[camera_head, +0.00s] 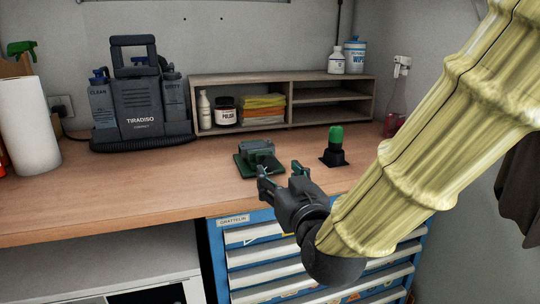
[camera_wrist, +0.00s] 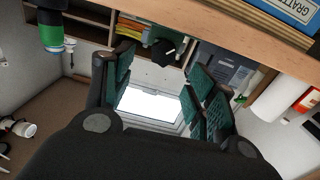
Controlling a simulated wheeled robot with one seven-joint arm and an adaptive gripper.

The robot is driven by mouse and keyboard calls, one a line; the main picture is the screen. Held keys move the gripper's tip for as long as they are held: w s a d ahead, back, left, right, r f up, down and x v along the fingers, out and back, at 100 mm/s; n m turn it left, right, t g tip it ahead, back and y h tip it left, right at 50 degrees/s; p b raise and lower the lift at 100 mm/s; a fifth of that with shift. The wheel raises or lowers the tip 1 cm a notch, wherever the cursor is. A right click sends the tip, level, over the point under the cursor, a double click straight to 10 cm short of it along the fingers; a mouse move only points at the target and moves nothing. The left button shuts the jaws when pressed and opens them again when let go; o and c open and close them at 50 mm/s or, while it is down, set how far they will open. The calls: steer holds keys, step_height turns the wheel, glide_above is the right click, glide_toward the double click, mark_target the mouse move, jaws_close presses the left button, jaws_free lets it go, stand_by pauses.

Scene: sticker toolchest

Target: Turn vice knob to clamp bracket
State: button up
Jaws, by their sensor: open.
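The vice (camera_head: 257,152), dark grey-green on a green base, stands on the workbench in the head view. Its knob and the bracket cannot be told apart at this size. My gripper (camera_head: 280,172) is just in front and to the right of the vice, with its fingers apart and partly over the vice's near side. In the wrist view my gripper (camera_wrist: 163,75) is open, with green-padded fingers and nothing gripped between them. A small dark shape (camera_wrist: 165,50) shows beyond the fingers; I cannot tell whether it is part of the vice.
A green-topped black object (camera_head: 335,147) stands on the workbench (camera_head: 130,185) right of the vice. A wooden shelf (camera_head: 290,83) and a grey cleaning machine (camera_head: 140,110) line the back. A paper roll (camera_head: 30,125) is at left. Blue drawers (camera_head: 217,260) lie below the bench edge.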

mark_target(268, 164)
steer(key=shift+w+a+r+p, duration=0.2)
steer(key=shift+w+p, duration=0.2)
steer(key=shift+p, duration=1.4)
steer(key=p, duration=0.3)
steer(key=shift+w+a, duration=0.15)
steer(key=shift+a, duration=0.05)
steer(key=shift+f+p+x, duration=0.1)
steer(key=shift+p+x, duration=0.05)
steer(key=shift+x, duration=1.2)
steer(key=shift+f+p+x, duration=0.15)
steer(key=shift+x, duration=1.25)
steer(key=shift+c, duration=0.2)
steer(key=c, duration=1)
